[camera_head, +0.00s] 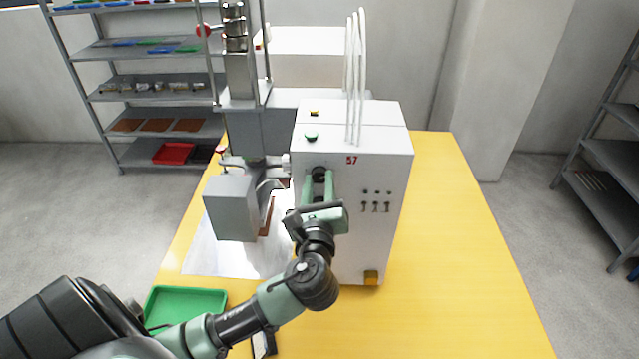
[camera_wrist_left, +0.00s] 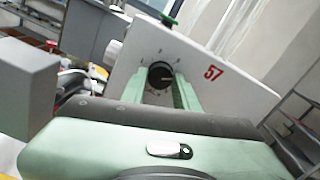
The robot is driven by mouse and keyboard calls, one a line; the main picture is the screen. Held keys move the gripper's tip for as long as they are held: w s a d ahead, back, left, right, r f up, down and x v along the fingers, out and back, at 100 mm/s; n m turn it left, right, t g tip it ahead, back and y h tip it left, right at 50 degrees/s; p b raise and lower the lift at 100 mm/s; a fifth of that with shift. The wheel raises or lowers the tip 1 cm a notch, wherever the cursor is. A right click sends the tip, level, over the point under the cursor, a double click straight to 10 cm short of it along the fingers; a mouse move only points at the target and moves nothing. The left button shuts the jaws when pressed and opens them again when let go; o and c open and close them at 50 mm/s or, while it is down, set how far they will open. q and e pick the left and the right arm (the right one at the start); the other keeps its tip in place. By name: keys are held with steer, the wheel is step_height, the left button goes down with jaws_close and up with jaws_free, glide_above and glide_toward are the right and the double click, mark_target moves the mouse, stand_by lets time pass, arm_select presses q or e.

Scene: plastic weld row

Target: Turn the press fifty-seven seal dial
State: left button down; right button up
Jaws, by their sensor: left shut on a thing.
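The press is a white box unit (camera_head: 385,220) marked with a red 57, standing on a yellow table. Its seal dial is a black round knob (camera_head: 319,174) high on the front face, below a green button. In the left wrist view the dial (camera_wrist_left: 160,76) shows between my two green fingers, with scale marks around it. My left gripper (camera_head: 318,180) reaches up to the front face and is shut on the dial, one finger on each side. The fingers partly hide the dial in the head view. My right gripper does not show in either view.
A grey press head (camera_head: 232,208) hangs just left of the white box, over a white sheet (camera_head: 205,255). A green tray (camera_head: 186,303) lies at the table's near left. The yellow table (camera_head: 455,250) is clear on the right. Shelves stand on both sides.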

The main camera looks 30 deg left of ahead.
arm_select(q)
steer(key=m, duration=0.3)
steer(key=shift+s+f+m, duration=0.1)
steer(key=shift+f+m, duration=0.2)
stand_by(0.3)
steer(key=c, duration=1.1)
jaws_free()
steer(key=shift+r, duration=0.15)
steer(key=shift+b+v, duration=1.4)
steer(key=shift+v, duration=2.55)
